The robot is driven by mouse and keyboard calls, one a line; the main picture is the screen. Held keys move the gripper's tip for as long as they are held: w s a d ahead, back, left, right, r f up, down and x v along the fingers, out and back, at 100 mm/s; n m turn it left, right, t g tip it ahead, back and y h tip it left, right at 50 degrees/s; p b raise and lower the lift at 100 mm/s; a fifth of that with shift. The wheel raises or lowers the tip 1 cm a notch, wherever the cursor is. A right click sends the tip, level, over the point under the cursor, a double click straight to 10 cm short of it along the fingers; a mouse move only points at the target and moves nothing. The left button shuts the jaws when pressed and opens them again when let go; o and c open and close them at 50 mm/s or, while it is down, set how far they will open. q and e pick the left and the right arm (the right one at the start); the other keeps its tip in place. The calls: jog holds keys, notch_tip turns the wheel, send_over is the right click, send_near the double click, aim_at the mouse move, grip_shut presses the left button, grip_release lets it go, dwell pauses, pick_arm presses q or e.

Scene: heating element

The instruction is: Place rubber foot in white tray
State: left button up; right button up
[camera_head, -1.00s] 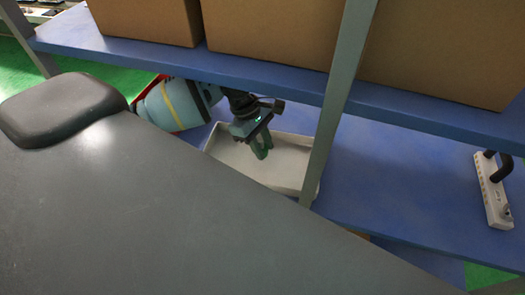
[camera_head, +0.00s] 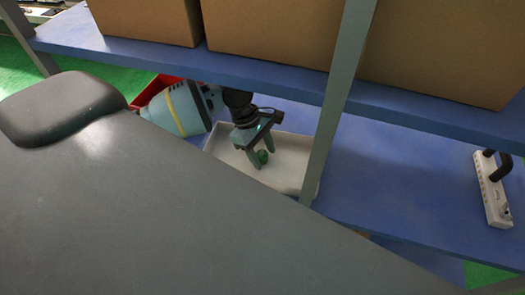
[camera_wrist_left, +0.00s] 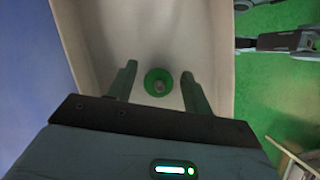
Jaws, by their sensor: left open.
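The white tray (camera_head: 290,160) sits on the lower blue shelf, partly hidden by the grey shelf post; its inside also fills much of the left wrist view (camera_wrist_left: 205,30). My left gripper (camera_head: 263,151) is over the tray, pointing down, with its fingers apart. The rubber foot (camera_wrist_left: 159,83) is a round green piece with a grey centre, between the spread fingers with a gap on both sides. It also shows small by the fingertips in the head view (camera_head: 262,158). I cannot tell whether it touches the tray floor. My right gripper is not in view.
The upper blue shelf (camera_head: 270,75) with brown boxes (camera_head: 270,30) runs above my left arm. The grey post (camera_head: 335,110) stands close to the right of the gripper. A red bin (camera_head: 140,98) is at left, and a white power strip (camera_head: 492,190) at far right.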

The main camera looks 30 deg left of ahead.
pick_arm(q)
jog(key=shift+r, duration=0.1)
jog(key=v, duration=0.4)
jog(key=shift+a+r, duration=0.1)
jog(key=shift+r, duration=0.2)
jog(key=a+b, duration=0.1)
jog(key=a, duration=0.9)
jog(key=shift+a+r+b, duration=0.1)
jog(key=shift+a+b, duration=0.2)
jog(key=shift+a, duration=0.1)
jog(key=shift+a+r, duration=0.1)
jog(key=shift+a, duration=0.6)
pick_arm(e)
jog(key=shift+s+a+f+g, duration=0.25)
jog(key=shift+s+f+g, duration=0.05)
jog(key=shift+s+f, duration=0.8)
pick_arm(q)
jog(key=shift+s, duration=0.1)
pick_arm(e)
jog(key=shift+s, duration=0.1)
